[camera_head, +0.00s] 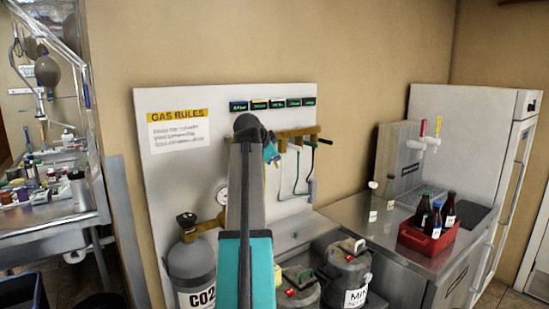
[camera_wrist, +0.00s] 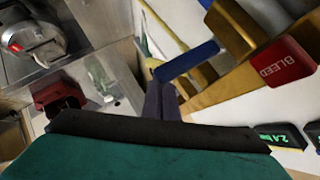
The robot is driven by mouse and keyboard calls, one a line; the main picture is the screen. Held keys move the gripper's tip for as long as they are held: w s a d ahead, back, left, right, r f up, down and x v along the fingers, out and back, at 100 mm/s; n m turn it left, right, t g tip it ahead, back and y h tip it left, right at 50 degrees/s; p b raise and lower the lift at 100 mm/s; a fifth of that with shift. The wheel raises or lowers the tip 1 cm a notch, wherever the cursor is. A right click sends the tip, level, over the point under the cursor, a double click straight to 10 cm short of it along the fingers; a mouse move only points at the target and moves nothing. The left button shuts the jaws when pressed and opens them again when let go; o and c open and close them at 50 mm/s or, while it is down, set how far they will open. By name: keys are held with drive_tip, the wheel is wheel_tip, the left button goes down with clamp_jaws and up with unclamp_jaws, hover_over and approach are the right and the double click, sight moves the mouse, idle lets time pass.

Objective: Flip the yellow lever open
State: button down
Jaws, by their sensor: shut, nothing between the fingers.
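My gripper (camera_wrist: 161,90) shows in the wrist view as two dark fingers closed together, with nothing between them. Their tips are just below a blue lever (camera_wrist: 188,61) on the brass manifold and next to a yellow rounded end (camera_wrist: 152,64). A slim yellow bar (camera_wrist: 163,25) runs up and left from there; I cannot tell whether it is the yellow lever or a hose. Whether the fingers touch either is unclear. In the head view my arm hides much of the brass manifold (camera_head: 300,134), and no yellow lever can be made out on it.
A red BLEED tag (camera_wrist: 282,63) hangs close on the right. A CO2 cylinder (camera_head: 193,270) stands left of my arm. Lidded buckets (camera_head: 345,270) stand below the panel. A red bottle crate (camera_head: 425,238) sits on the steel counter.

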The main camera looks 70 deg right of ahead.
drive_tip(key=shift+r, duration=0.35)
idle(0.3)
drive_tip(key=s+v, duration=0.3)
drive_tip(key=v, duration=0.9)
drive_tip(key=shift+r, duration=0.6)
drive_tip(key=shift+r, duration=0.1)
